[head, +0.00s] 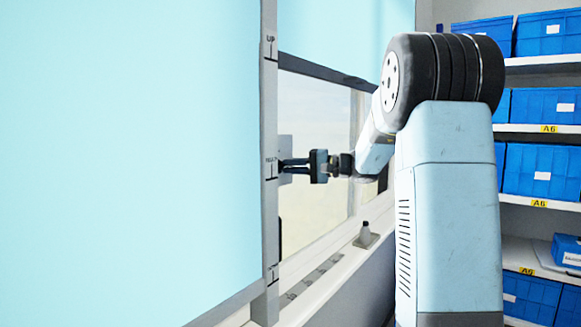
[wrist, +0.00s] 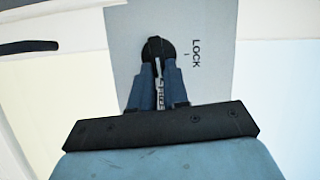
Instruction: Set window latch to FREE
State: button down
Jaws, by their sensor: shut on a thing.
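The window latch is a black round knob (wrist: 154,46) on a grey plate (wrist: 213,90) in the wrist view. The word LOCK is printed sideways to the right of the knob, with a small tick beside it. Other marking between my fingers is partly hidden, and I cannot read FREE anywhere. My gripper (wrist: 158,68) is shut on the knob from below in the wrist view. In the head view my gripper (head: 293,163) reaches left to the plate (head: 286,143), and the knob is too small to make out.
A light blue blind (head: 130,150) fills the left, beside a grey post (head: 270,110) marked UP at its top. A small knobbed fixture (head: 366,235) stands on the window sill. Shelves with several blue bins (head: 541,170) stand at the right, behind my arm.

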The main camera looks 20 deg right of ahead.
jog(key=shift+d+f+m, duration=0.1)
jog(key=shift+f+m, duration=0.2)
jog(key=shift+m, duration=0.2)
jog(key=shift+f, duration=0.1)
jog(key=c, duration=1.1)
grip_release()
jog(key=v, duration=1.3)
jog(key=shift+s+d+f, duration=0.1)
jog(key=shift+d, duration=0.25)
jog(key=shift+a, duration=0.1)
